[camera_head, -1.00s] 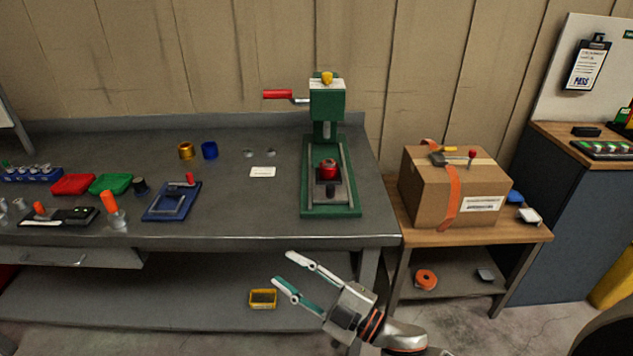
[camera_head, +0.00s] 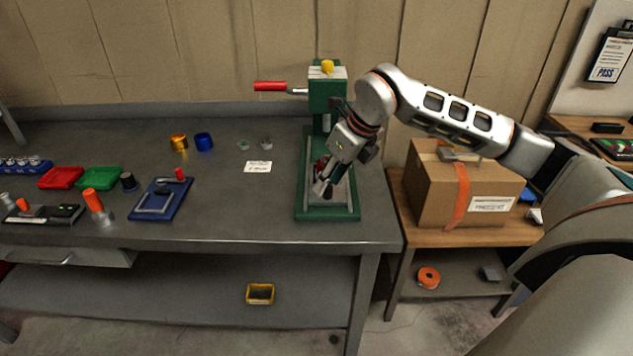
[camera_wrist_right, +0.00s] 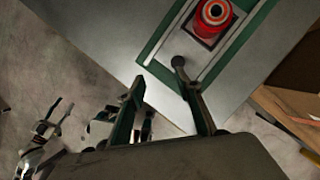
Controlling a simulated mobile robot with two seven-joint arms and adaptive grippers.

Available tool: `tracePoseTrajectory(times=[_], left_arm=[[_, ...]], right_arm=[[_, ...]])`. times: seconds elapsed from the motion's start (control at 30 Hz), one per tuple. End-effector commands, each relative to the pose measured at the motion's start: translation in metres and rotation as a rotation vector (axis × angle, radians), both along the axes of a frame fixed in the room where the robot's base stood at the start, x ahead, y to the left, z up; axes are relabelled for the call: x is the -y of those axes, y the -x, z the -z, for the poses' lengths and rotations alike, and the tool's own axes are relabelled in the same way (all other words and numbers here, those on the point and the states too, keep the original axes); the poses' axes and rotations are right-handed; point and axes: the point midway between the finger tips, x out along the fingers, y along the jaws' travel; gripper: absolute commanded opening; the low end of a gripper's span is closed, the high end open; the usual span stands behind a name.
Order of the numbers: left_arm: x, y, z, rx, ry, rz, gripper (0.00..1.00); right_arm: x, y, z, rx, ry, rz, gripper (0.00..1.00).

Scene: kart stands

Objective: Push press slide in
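The green press (camera_head: 328,95) stands at the right of the grey bench, with a red handle (camera_head: 270,86) pointing left. Its slide carries a red round part, which shows in the right wrist view (camera_wrist_right: 213,12). A dark knob (camera_wrist_right: 178,62) stands at the slide's near end. My right gripper (camera_head: 323,188) is over the front of the press and hides much of the slide. In the wrist view my right gripper (camera_wrist_right: 164,84) has its fingers apart; one finger overlaps the knob's stem, and contact cannot be told. Pale jointed parts at lower left there may be my left gripper.
A blue fixture (camera_head: 160,200), red tray (camera_head: 61,178) and green tray (camera_head: 99,179) lie left on the bench (camera_head: 230,220). A white card (camera_head: 258,167) lies left of the press. A cardboard box (camera_head: 440,190) stands on the wooden stand at right, below my right arm.

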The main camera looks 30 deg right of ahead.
Motion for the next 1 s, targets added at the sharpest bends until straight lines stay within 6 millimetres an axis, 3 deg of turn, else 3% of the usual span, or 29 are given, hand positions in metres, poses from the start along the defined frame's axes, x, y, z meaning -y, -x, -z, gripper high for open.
tracePoseTrajectory(times=[0.03,0.1,0.2,0.7,1.0], left_arm=[[0.0,0.0,0.0,0.0,0.0,0.0,0.46],[0.0,0.0,0.0,0.0,0.0,0.0,0.46],[0.0,0.0,0.0,-0.001,0.0,0.0,0.46],[0.0,0.001,-0.002,-0.003,-0.001,0.0,0.46],[0.0,0.001,-0.002,-0.003,-0.001,0.0,0.46]], right_arm=[[0.015,-0.003,-0.008,0.012,0.035,0.027,0.34],[0.026,-0.005,-0.013,0.019,0.062,0.051,0.34],[0.031,-0.007,-0.01,0.019,0.075,0.063,0.34],[0.024,-0.031,0.051,0.018,0.072,0.062,0.34],[0.023,-0.034,0.058,0.021,0.072,0.06,0.34]])
